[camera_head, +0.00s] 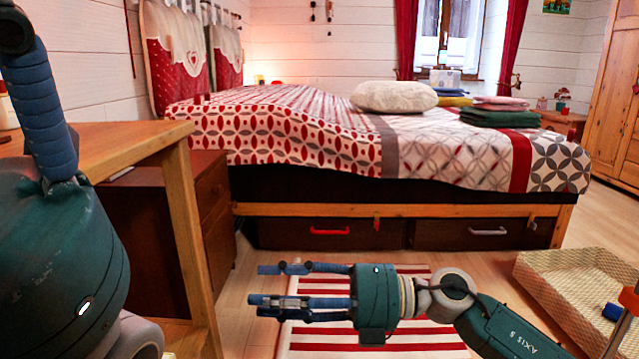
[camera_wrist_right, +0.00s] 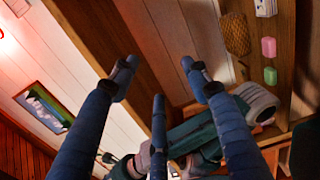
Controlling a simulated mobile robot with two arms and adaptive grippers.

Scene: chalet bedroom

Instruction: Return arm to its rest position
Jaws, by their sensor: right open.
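My right gripper (camera_head: 262,285) comes in from the lower right in the head view. Its blue fingers point left, over the red and white striped rug. They are spread apart with nothing between them. The right wrist view shows the same gripper (camera_wrist_right: 157,76) with its fingers apart and empty. My left arm fills the left edge of the head view, with a teal body and a blue jointed finger (camera_head: 45,105) pointing up. Only part of this gripper shows, so its opening cannot be judged.
A wooden table (camera_head: 130,140) stands at the left beside a brown cabinet (camera_head: 205,215). The bed (camera_head: 330,135) with drawers lies behind. Floor shows around the rug (camera_head: 400,347).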

